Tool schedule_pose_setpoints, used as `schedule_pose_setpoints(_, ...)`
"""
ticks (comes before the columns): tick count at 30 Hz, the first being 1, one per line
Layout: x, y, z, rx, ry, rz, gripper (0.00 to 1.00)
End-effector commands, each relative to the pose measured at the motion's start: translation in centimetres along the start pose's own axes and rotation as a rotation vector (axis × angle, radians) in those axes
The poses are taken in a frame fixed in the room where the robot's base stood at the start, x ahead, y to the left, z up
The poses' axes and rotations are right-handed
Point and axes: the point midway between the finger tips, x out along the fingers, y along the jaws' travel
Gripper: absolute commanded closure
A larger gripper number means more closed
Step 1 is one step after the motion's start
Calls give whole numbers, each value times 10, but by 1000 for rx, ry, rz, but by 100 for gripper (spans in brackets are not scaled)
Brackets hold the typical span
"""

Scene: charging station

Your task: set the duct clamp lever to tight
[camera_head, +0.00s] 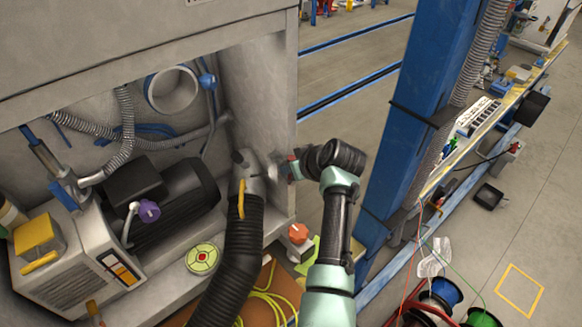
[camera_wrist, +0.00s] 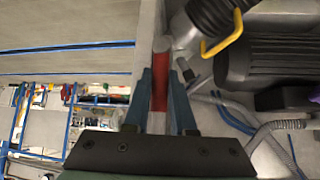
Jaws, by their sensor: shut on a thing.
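A black corrugated duct (camera_head: 235,250) rises to a grey coupling (camera_head: 250,172) with a yellow handle (camera_head: 241,198). The duct also shows at the top of the wrist view (camera_wrist: 212,15), with its yellow handle (camera_wrist: 222,45). My gripper (camera_wrist: 158,78) is shut on a red-gripped lever (camera_wrist: 160,58), which lies between the two blue fingers. I take this lever to be the duct clamp lever. In the head view my gripper (camera_head: 291,170) is just right of the coupling, at the cabinet's right edge. There the lever is mostly hidden.
The cabinet (camera_head: 60,105) holds a dark motor (camera_head: 180,200), hoses and a round white port (camera_head: 172,90). Its right wall (camera_head: 262,95) is close to my gripper. An orange knob (camera_head: 298,233) sits below. A blue post (camera_head: 400,120) stands right of my arm.

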Motion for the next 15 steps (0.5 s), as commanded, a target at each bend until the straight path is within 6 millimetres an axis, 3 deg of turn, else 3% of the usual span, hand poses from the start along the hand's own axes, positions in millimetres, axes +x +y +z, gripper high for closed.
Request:
schedule_pose_setpoints(8,0,0,1,5,-2,-1,100)
schedule_pose_setpoints(9,0,0,1,5,-2,-1,75)
schedule_pose_setpoints(13,0,0,1,4,-1,-1,51)
schedule_pose_setpoints(15,0,0,1,3,-1,0,47)
